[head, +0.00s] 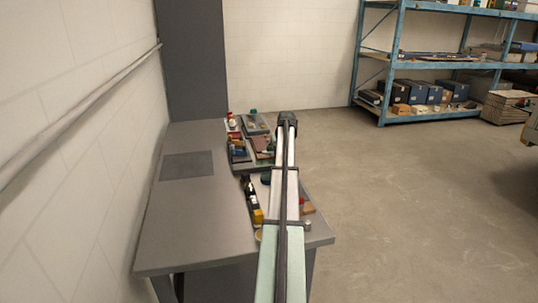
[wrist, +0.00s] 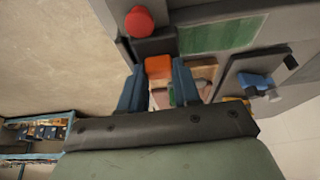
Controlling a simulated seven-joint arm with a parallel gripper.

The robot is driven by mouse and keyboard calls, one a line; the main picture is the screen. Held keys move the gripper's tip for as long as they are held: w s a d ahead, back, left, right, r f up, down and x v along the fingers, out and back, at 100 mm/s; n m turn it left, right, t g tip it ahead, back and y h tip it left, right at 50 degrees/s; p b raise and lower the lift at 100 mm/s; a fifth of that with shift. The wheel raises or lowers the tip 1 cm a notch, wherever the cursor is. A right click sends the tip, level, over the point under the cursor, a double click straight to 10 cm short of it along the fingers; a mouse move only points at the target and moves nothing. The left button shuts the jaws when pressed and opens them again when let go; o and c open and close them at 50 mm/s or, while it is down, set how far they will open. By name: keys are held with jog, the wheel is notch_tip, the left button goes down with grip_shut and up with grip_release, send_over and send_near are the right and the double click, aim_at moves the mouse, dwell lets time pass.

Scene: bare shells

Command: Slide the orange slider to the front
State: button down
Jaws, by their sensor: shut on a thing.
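The orange slider (wrist: 158,67) is a small block near the top middle of the wrist view, at a dark slot on a grey panel. My gripper (wrist: 158,78) has its two blue fingers on either side of it and is shut on it. The fingers hide part of its sides and the lower end of its track. In the head view my arm stretches over the right side of the table, and neither my fingers nor the slider can be made out there.
A red round knob (wrist: 139,22) stands close beside the slider. A green panel (wrist: 222,35) and a dark board with a blue switch (wrist: 257,82) lie to the right. The grey table (head: 185,225) carries several small items near my arm; its left part is mostly clear.

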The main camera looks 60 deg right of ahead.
jog(key=shift+s+d, duration=0.45)
jog(key=c, duration=0.8)
grip_release()
jog(key=shift+r, duration=0.15)
jog(key=v, duration=1.3)
jog(key=shift+r, duration=0.3)
jog(key=shift+s+a, duration=0.1)
jog(key=shift+a, duration=0.05)
